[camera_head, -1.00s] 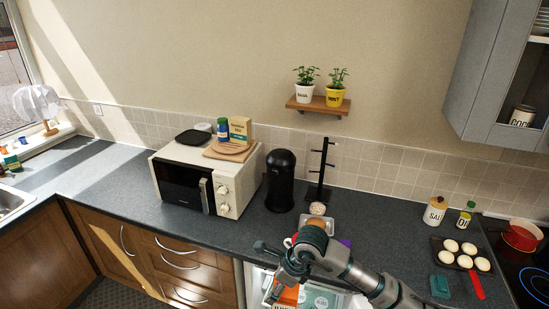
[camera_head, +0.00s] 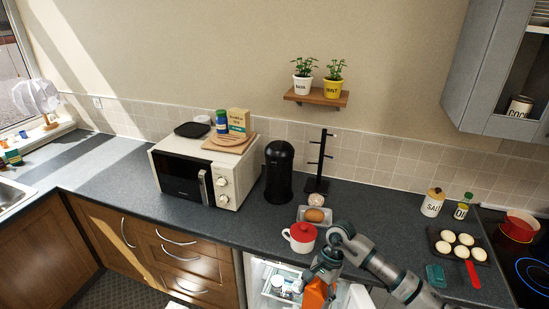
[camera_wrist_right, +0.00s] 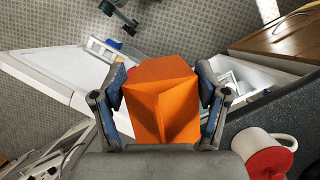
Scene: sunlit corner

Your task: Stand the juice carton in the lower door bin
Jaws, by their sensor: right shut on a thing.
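The orange juice carton (camera_head: 315,294) is held in my right gripper (camera_head: 322,277), in front of the counter edge at the open fridge. In the right wrist view the carton (camera_wrist_right: 162,92) fills the space between the two fingers of the right gripper (camera_wrist_right: 160,100), which press on its sides. The white fridge door (camera_wrist_right: 58,72) stands open at the left of that view, with a door bin (camera_wrist_right: 103,48) partly hidden behind the gripper. I cannot tell which bin is the lower one. My left gripper does not show in the head view.
The fridge interior (camera_head: 268,275) holds small items. A white mug with a red top (camera_head: 300,237) stands near the counter edge beside my right gripper. An egg tray (camera_head: 314,215) and a mug tree (camera_head: 320,170) stand behind. The microwave (camera_head: 203,172) is farther left.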

